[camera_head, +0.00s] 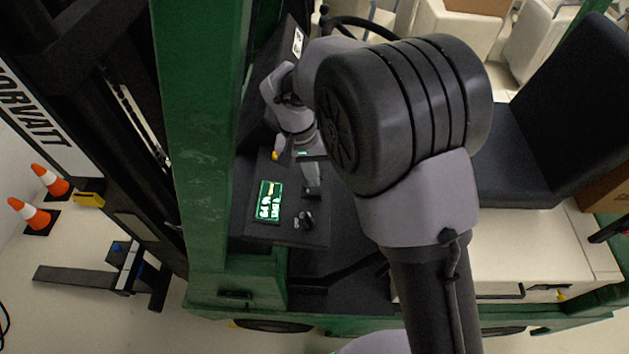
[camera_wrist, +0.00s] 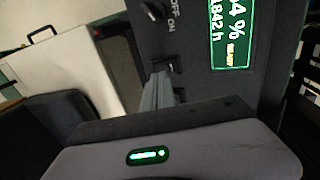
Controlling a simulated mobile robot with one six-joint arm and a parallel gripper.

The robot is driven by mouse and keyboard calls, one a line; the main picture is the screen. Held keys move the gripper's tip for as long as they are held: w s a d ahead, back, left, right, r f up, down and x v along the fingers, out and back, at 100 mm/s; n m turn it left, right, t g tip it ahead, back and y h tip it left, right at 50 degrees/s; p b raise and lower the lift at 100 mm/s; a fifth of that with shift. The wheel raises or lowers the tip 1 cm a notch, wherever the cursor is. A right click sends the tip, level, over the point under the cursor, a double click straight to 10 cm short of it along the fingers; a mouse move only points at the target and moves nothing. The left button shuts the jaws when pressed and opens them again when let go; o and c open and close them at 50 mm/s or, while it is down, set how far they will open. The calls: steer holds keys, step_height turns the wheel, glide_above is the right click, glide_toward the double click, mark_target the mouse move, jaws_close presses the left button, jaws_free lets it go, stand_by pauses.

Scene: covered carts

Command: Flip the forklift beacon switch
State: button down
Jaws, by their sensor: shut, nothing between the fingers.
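The forklift's dark console panel (camera_head: 290,238) carries a dark knob-like control (camera_head: 304,220) beside a green-lit display (camera_head: 268,200). In the wrist view, the knob (camera_wrist: 153,10) is at the top, next to white OFF and ON lettering (camera_wrist: 172,22). A small dark part (camera_wrist: 162,66) lies just past my fingertips; I cannot tell whether it is a switch. My gripper (camera_head: 312,188) is over the console, beyond the knob in the head view. In the wrist view, my gripper (camera_wrist: 160,85) is shut and empty, close to the panel below the lettering. Contact cannot be told.
A green mast post (camera_head: 195,150) stands left of the console. A black seat (camera_head: 545,120) and a cream seat base (camera_head: 540,240) are at the right. Two orange cones (camera_head: 50,180) stand on the floor at far left. My arm covers the middle of the head view.

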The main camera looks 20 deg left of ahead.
mark_target(312, 191)
steer(key=shift+d+f, duration=0.2)
steer(key=shift+f, duration=0.95)
steer(key=shift+w+f, duration=0.1)
